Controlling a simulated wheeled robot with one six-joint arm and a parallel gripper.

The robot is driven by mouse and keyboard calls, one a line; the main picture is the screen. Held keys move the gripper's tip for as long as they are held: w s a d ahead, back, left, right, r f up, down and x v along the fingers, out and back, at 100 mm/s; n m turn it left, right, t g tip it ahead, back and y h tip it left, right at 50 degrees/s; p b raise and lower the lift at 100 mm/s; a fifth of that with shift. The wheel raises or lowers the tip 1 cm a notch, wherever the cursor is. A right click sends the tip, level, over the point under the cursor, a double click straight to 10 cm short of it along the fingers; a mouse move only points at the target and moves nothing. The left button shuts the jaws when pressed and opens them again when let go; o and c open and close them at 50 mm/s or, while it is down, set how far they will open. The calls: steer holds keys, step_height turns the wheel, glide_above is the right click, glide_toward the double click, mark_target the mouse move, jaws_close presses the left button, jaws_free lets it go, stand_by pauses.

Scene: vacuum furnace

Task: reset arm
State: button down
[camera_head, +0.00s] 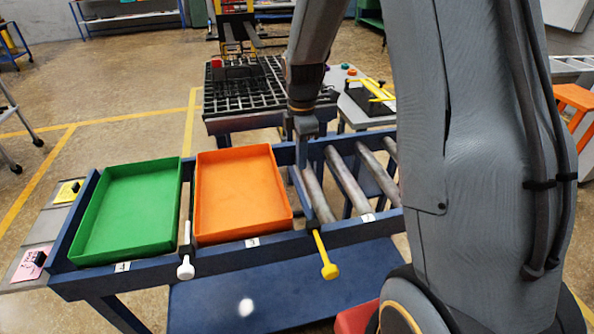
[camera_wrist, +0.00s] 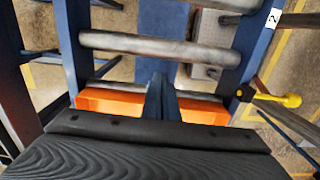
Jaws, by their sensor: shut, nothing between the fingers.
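My arm reaches forward over the blue roller table (camera_head: 270,252) from the right side in the head view. My gripper (camera_head: 309,200) points down just right of the orange tray (camera_head: 238,192), over the rollers. In the wrist view my gripper (camera_wrist: 161,88) shows two dark fingers close together, shut and empty. The orange tray also shows in the wrist view (camera_wrist: 105,100), partly hidden behind the gripper body. A green tray (camera_head: 128,212) sits left of the orange one. Both trays look empty.
A white-knobbed lever (camera_head: 186,268) and a yellow-knobbed lever (camera_head: 328,268) stick out at the table's front. Bare rollers (camera_head: 348,180) lie to the right. Behind stands a black grid rack (camera_head: 240,95) and a small table with yellow parts (camera_head: 378,92).

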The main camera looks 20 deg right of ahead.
step_height(320, 180, up, 6)
steer(key=b, duration=0.1)
steer(key=s+a+f+m, duration=0.1)
steer(key=s+m, duration=0.4)
steer(key=s+a+f+m+t, duration=0.1)
steer(key=s+m, duration=0.5)
steer(key=s+a+f+m, duration=0.1)
steer(key=s+m, duration=0.4)
steer(key=s, duration=0.1)
steer(key=shift+s+f+b, duration=0.15)
steer(key=shift+f+b, duration=0.15)
steer(key=shift+b, duration=0.1)
steer(key=shift+s+f+m, duration=0.1)
steer(key=shift+s+m, duration=0.25)
steer(key=shift+m, duration=0.25)
